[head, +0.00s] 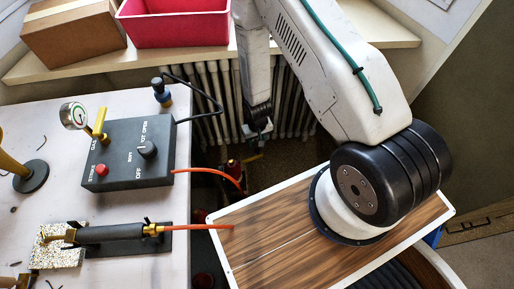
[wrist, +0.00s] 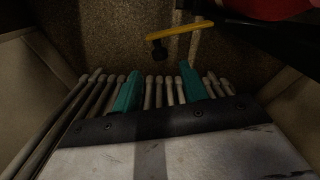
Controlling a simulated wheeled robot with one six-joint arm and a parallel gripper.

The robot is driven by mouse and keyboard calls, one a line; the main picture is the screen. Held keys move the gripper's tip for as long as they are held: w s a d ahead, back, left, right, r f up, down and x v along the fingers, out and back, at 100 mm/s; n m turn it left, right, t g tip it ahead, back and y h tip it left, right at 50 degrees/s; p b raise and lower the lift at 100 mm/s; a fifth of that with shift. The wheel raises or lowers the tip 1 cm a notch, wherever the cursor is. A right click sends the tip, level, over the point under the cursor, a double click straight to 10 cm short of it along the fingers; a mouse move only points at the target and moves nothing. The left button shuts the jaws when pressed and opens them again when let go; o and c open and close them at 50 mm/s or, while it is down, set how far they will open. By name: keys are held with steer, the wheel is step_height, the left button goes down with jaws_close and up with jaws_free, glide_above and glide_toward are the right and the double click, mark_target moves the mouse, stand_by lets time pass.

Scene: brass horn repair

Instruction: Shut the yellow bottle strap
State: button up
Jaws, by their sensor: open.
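The yellow strap (wrist: 182,32) is a thin bar at the top of the wrist view, with a dark round knob (wrist: 158,53) near its left end. It sticks out to the left from a dark band beside a red bottle (wrist: 275,8), which is cut off by the frame edge. In the head view, the strap (head: 253,157) is small, beside the red bottle (head: 233,170) low behind the table. My gripper (wrist: 160,86) has teal fingertips, spread apart and empty, short of the strap in the wrist view. In the head view, my gripper (head: 258,129) hangs above the strap.
A ribbed radiator (head: 210,100) stands behind the gap where my gripper hangs. A white table (head: 120,105) with a dark control box (head: 128,152) is at left. Orange hoses (head: 210,172) cross the gap. A red bin (head: 175,25) and cardboard box (head: 72,35) sit on the sill.

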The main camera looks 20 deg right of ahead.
mark_target(257, 149)
step_height(257, 149, down, 6)
steer(key=shift+f, duration=0.15)
stand_by(0.3)
jaws_close()
